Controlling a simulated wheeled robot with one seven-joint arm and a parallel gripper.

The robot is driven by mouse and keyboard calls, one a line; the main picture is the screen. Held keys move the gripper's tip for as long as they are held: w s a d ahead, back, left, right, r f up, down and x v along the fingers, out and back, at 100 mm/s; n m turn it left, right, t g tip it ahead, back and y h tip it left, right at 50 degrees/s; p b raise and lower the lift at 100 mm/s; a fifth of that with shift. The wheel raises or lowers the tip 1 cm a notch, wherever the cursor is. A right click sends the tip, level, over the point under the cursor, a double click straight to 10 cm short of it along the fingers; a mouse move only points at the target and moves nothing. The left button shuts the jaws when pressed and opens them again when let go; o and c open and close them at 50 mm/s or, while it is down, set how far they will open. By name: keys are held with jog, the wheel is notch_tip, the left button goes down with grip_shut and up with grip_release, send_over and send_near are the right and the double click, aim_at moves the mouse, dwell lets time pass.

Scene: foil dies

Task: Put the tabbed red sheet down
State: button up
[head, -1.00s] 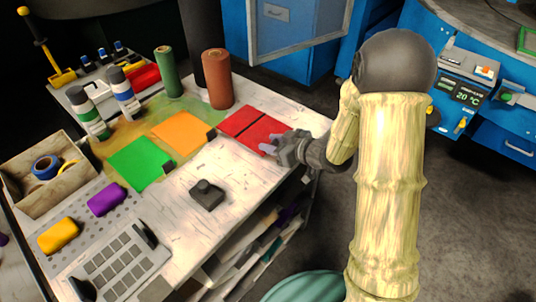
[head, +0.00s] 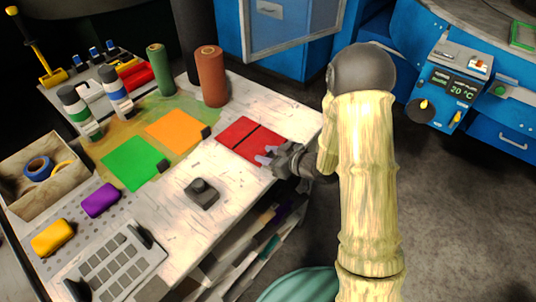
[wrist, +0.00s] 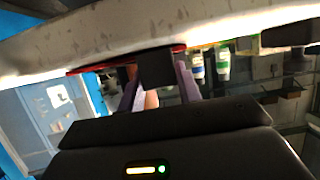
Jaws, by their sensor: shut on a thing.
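The red sheet (head: 250,138), crossed by a thin dark line, is at the right end of the white worktop. In the wrist view it shows edge-on as a thin red strip (wrist: 115,65) close along the pale worktop; I cannot tell whether it touches. My gripper (head: 265,158) is at the sheet's near right edge. In the wrist view its lavender fingers (wrist: 158,85) are closed on the sheet's black tab (wrist: 157,68). In the head view the tab is hidden by the gripper.
An orange sheet (head: 177,130) and a green sheet (head: 135,162), with dark tabs, lie to the left. A brown roll (head: 211,78) stands behind the red sheet. A black knobbed block (head: 202,194) sits in front. Bare worktop (head: 228,178) lies between block and sheet.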

jog(key=o, duration=1.1)
jog(key=v, duration=1.2)
jog(key=shift+r, duration=0.1)
